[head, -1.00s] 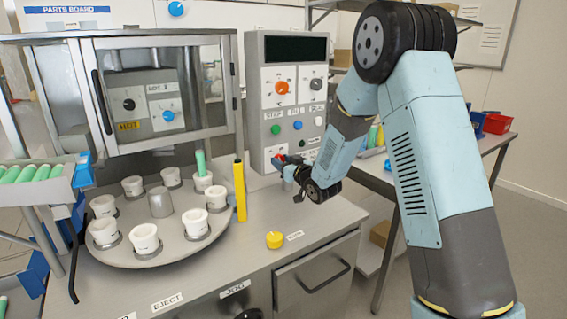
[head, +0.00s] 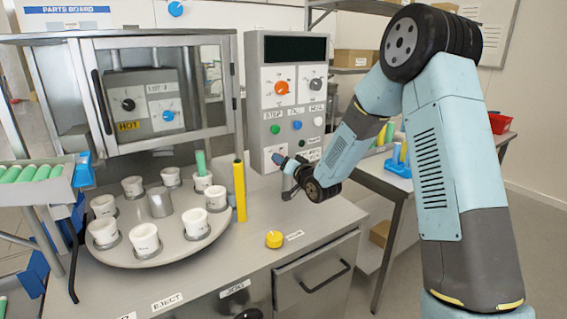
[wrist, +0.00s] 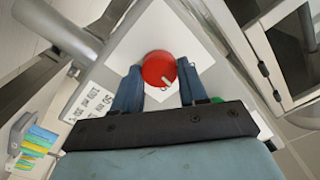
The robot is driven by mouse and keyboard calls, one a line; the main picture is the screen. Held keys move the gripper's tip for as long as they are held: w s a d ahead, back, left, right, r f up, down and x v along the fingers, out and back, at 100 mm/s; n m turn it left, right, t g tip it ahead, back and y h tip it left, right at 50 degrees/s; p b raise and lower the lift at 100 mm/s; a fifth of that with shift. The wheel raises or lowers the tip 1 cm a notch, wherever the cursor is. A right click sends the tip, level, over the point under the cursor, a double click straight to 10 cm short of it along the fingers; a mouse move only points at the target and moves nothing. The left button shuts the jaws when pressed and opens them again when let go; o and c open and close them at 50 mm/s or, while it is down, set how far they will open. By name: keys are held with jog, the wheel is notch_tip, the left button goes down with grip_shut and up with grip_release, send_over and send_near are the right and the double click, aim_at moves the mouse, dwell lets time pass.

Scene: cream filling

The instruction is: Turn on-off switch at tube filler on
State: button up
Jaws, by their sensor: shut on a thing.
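The tube filler's grey control panel (head: 252,100) stands at the back middle of the bench in the head view. In the wrist view a round red switch knob (wrist: 158,67) with a short white pointer mark sits on a white plate (wrist: 193,48). My gripper (wrist: 161,74) has one blue finger on each side of this knob and is shut on it. In the head view my gripper (head: 281,161) is at the lower part of the panel, and it hides most of the knob. The plate's markings are too small to read.
A round turntable (head: 180,247) with several white cups stands left of my gripper. A yellow post (head: 240,190) rises beside it. A yellow knob (head: 274,240) sits on the front bench top. Green and blue buttons (head: 297,126) and an orange dial (head: 282,88) are above my gripper.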

jog(key=m, duration=0.5)
jog(key=shift+w+d+f, duration=0.1)
jog(key=shift+w+d, duration=0.05)
jog(key=shift+d, duration=0.2)
dwell(0.3)
jog(key=o, duration=0.7)
jog(key=shift+f, duration=0.1)
jog(key=o, duration=0.3)
jog(key=shift+a, duration=0.2)
jog(key=v, duration=1.4)
